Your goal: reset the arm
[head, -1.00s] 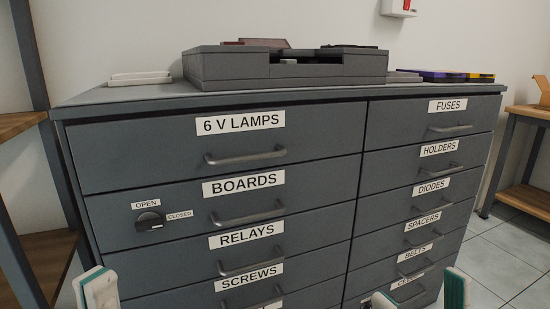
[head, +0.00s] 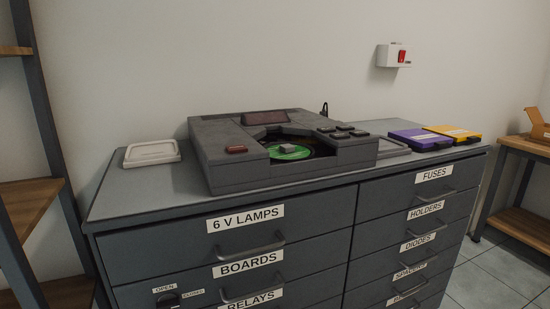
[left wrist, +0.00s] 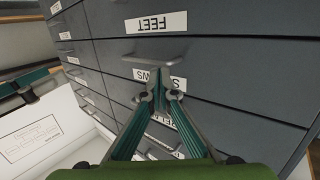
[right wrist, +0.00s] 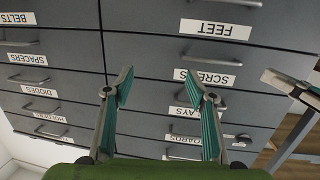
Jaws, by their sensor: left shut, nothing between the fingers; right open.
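My left gripper (left wrist: 158,97) shows in the left wrist view. Its teal-padded fingers meet at the tips with nothing between them, in front of the grey drawer cabinet near the SCREWS label. My right gripper (right wrist: 160,82) shows in the right wrist view, its fingers spread and empty in front of the drawer fronts. Part of my right gripper also shows at the left edge of the left wrist view. Neither gripper shows in the head view. Whether either one touches the cabinet (head: 300,235) is hard to tell; both look apart from it.
On the cabinet top stand a grey disc player (head: 230,165) with a green disc (head: 288,152), a pale flat case (head: 151,153), and purple (head: 418,139) and yellow (head: 453,132) cases. A red switch (head: 402,56) is on the wall. Shelving (head: 30,208) stands left, a wooden table (head: 520,146) right.

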